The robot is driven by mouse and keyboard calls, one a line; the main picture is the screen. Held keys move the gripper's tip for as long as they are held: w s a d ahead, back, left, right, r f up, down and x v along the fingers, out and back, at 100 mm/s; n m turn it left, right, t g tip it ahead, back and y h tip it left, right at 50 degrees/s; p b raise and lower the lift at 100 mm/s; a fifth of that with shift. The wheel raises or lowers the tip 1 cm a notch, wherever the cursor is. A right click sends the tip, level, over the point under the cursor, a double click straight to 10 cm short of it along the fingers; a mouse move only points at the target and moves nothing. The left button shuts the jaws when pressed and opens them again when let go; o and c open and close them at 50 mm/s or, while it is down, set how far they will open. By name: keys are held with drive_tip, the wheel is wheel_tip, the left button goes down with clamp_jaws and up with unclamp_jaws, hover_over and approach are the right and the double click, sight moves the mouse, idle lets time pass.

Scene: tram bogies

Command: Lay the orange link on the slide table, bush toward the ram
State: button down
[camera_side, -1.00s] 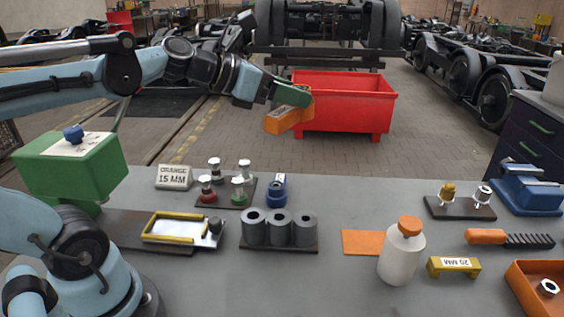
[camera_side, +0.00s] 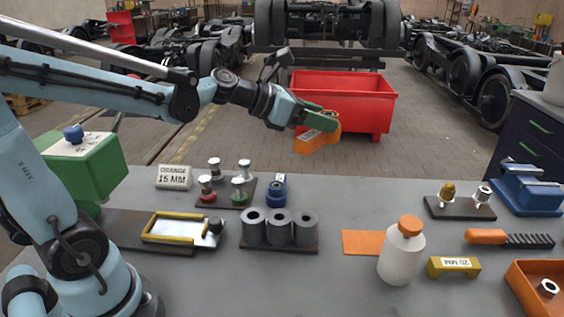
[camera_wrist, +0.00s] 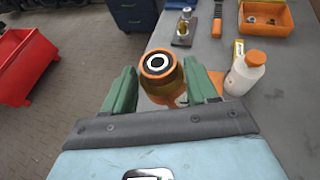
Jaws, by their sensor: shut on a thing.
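My gripper (camera_side: 318,122) has green fingers and is shut on the orange link (camera_side: 314,145), held in the air beyond the table's far edge, in front of the red bin. The slide table (camera_side: 178,229), a pale plate with yellow rails, lies at the front left, well away from the link. Beside it stands a green press housing (camera_side: 85,165); I cannot make out the ram clearly.
Grey bushes (camera_side: 279,227) in a rack, several knobbed gauges (camera_side: 238,188) and a sign (camera_side: 174,177) stand mid-table. A white bottle (camera_side: 401,258), orange mat (camera_side: 362,243) and yellow block (camera_side: 453,266) are to the right. The red bin (camera_side: 345,92) is behind.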

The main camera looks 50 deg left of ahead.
drive_tip(key=w+d+f+m+h, duration=0.2)
drive_tip(key=w+f, duration=0.2)
drive_tip(key=f, duration=0.5)
drive_tip(key=g, duration=0.1)
hover_over(311, 189)
wheel_tip(311, 189, down, 8)
drive_tip(key=shift+a+f, duration=0.1)
drive_tip(key=shift+f, duration=1.95)
drive_tip(key=shift+w+f, duration=0.1)
drive_tip(key=shift+f, duration=0.05)
drive_tip(key=shift+c, duration=1.5)
unclamp_jaws()
